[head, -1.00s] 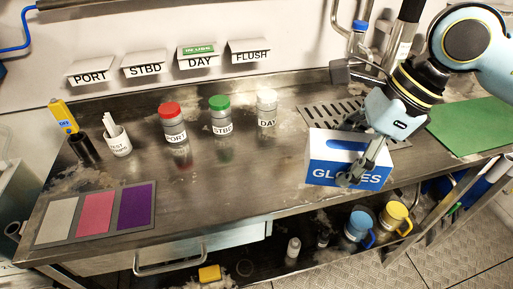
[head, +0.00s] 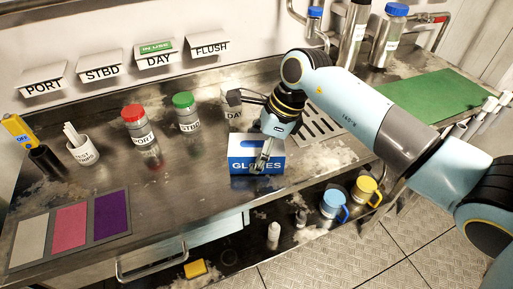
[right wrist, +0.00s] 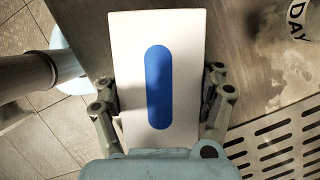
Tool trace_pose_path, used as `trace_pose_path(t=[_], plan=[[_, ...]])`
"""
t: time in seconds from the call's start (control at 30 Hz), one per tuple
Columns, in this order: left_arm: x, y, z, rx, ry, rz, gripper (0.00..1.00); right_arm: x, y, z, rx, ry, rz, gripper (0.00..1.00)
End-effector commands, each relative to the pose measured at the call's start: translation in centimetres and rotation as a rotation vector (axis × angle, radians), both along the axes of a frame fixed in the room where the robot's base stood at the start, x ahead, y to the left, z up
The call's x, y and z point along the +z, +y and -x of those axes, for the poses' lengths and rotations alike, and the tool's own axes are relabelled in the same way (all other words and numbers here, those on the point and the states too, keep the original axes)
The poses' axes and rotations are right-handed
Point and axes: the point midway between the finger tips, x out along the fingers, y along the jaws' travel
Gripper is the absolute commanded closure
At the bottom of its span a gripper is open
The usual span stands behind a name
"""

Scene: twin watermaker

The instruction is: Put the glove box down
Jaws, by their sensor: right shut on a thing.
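The glove box (head: 242,168), white on top with a blue front lettered GLOVES, is at the front edge of the metal bench, in front of the DAY jar. My right gripper (head: 262,158) is shut on it from above; one finger crosses the lettered front. In the right wrist view the box (right wrist: 187,60) sits between the two fingers (right wrist: 160,90), its blue oval slot facing the camera. I cannot tell whether its underside touches the bench. My left gripper is not in view.
The DAY jar (head: 232,115) stands close behind the box, with the green-lidded STBD jar (head: 187,120) and red-lidded PORT jar (head: 139,135) to the left. A drain grate (head: 318,128) lies right. Bare bench (head: 180,185) lies left of the box.

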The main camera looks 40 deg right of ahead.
Motion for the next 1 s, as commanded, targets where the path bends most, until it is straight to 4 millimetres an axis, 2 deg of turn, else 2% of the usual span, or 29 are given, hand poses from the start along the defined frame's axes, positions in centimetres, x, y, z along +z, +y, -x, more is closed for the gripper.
trace_pose_path(t=[0.37,0.4,0.57,0.87,1.0], plan=[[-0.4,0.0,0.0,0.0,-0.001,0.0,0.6,-0.6,0.0,0.0,0.0,-0.002,-0.001,0.69],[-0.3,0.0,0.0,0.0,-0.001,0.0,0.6,-0.4,0.0,0.0,0.0,-0.001,0.0,0.25],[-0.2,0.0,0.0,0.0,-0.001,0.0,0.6,-0.4,0.0,0.0,0.0,-0.001,0.0,0.04],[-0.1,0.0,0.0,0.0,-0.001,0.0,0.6,-0.3,0.0,0.0,0.0,-0.001,0.0,0.02],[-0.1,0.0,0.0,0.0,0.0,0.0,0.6,0.7,-0.4,0.1,-0.001,-0.004,0.001,0.02]])
